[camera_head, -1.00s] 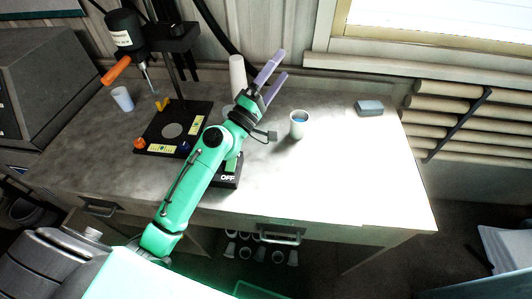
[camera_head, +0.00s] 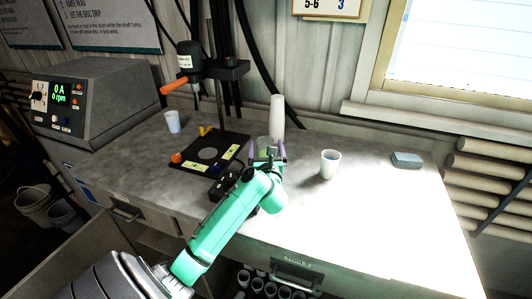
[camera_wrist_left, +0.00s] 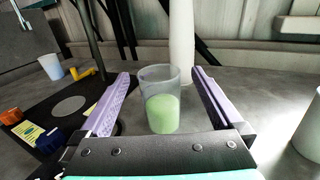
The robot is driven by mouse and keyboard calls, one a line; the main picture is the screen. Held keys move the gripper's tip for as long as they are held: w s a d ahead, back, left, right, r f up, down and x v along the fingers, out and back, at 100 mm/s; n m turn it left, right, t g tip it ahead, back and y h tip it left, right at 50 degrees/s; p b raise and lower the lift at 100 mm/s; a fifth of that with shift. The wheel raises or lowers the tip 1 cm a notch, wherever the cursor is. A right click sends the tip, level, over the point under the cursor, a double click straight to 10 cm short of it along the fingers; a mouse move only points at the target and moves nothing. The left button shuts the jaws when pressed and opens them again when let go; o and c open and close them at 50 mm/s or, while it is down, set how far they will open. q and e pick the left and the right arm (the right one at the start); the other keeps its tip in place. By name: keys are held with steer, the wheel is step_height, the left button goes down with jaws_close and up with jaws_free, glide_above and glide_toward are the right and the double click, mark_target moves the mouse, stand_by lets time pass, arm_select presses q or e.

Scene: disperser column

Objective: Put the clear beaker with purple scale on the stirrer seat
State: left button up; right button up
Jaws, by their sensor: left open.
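A clear beaker with green content (camera_wrist_left: 161,105) stands upright on the bench between the fingers of my left gripper (camera_head: 267,150). In the left wrist view the open purple fingers reach along both sides of it, with gaps. I cannot make out a purple scale on it. The stirrer seat is a round grey plate (camera_head: 208,153) on the black stand base, left of the gripper, and is bare. It also shows in the left wrist view (camera_wrist_left: 69,106). My right gripper is not in view.
A tall white cylinder (camera_head: 277,117) stands just behind the beaker. A cup (camera_head: 330,165) is to the right, another cup (camera_head: 172,121) at the back left. The stirrer motor (camera_head: 188,60) hangs over the stand base. A grey-blue block (camera_head: 406,160) lies at the right.

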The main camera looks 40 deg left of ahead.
arm_select(q)
steer(key=x, duration=0.3)
steer(key=shift+a, duration=0.15)
steer(key=shift+w+a+f, duration=0.15)
steer(key=shift+w+f, duration=0.05)
steer(key=shift+s+r, duration=0.1)
steer(key=c, duration=0.7)
jaws_close()
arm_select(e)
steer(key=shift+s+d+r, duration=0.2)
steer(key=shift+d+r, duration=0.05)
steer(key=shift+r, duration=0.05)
